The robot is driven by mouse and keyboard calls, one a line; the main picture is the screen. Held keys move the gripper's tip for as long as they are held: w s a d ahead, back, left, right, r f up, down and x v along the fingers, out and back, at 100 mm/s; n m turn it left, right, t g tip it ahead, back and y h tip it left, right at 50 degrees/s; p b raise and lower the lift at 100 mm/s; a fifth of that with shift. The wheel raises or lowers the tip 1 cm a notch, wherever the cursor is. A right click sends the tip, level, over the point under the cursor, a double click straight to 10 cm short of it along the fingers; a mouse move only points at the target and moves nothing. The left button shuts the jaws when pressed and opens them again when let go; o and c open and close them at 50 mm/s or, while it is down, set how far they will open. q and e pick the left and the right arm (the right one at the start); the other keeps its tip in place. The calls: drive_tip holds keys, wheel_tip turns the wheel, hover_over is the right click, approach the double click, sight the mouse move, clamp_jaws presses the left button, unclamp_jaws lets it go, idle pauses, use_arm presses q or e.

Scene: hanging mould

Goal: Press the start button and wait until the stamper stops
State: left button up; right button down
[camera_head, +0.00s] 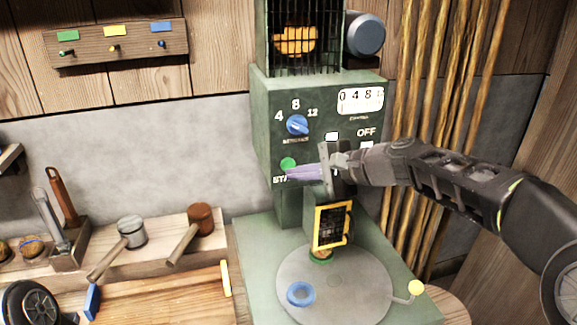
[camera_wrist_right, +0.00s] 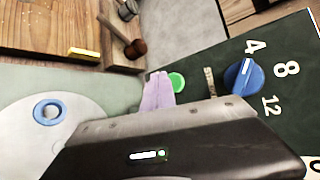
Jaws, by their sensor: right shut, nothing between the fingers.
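The green start button (camera_head: 288,163) is on the front of the dark green stamper machine (camera_head: 262,110), above a partly covered "START" label. My right gripper (camera_head: 304,173) comes in from the right with its lilac fingers shut and empty, tips right at the button. In the right wrist view the fingertips (camera_wrist_right: 158,88) sit beside the green button (camera_wrist_right: 177,82); I cannot tell whether they touch it or whether it is pressed in. The yellow-framed stamper head (camera_head: 332,226) is above the round grey plate (camera_head: 322,295). My left gripper is out of view.
A blue dial (camera_head: 297,125) marked 4, 8, 12 and a counter (camera_head: 360,101) are above the button. A blue ring (camera_head: 301,294) lies on the plate. Mallets (camera_head: 190,234) rest on a wooden shelf at left. Wooden poles (camera_head: 428,80) stand behind my right arm.

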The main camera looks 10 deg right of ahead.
drive_tip(key=shift+w, duration=0.15)
idle(0.6)
drive_tip(key=shift+w, duration=0.3)
